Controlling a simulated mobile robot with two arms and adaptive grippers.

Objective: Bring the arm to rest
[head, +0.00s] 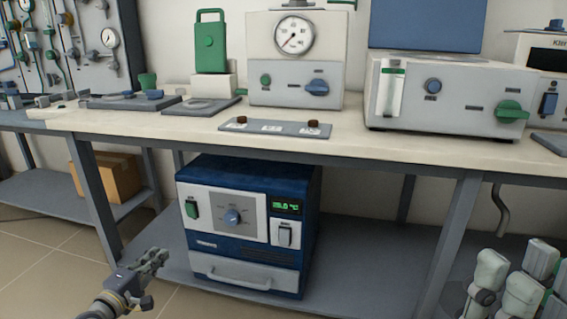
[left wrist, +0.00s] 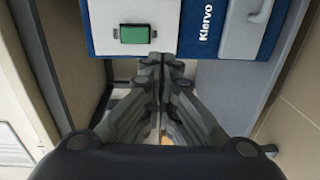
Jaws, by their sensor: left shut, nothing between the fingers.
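My left gripper (head: 152,264) is at the lower left in the head view, in front of the blue and white muffle furnace (head: 222,262) and apart from it. Its fingers are shut with nothing between them. In the left wrist view the gripper (left wrist: 162,62) shows with its fingers together, pointing at the furnace (left wrist: 105,42). The furnace stands on the lower shelf, its front handle and panel visible, its display lit green. The green switch (left wrist: 134,34) shows close to the fingertips in the left wrist view.
The workbench (head: 380,150) above holds a gauge unit (head: 262,75), a grey instrument (head: 450,95) and a flat plate (head: 275,127). A cardboard box (head: 120,176) is on the left lower shelf. Tiled floor (head: 50,270) is clear at left.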

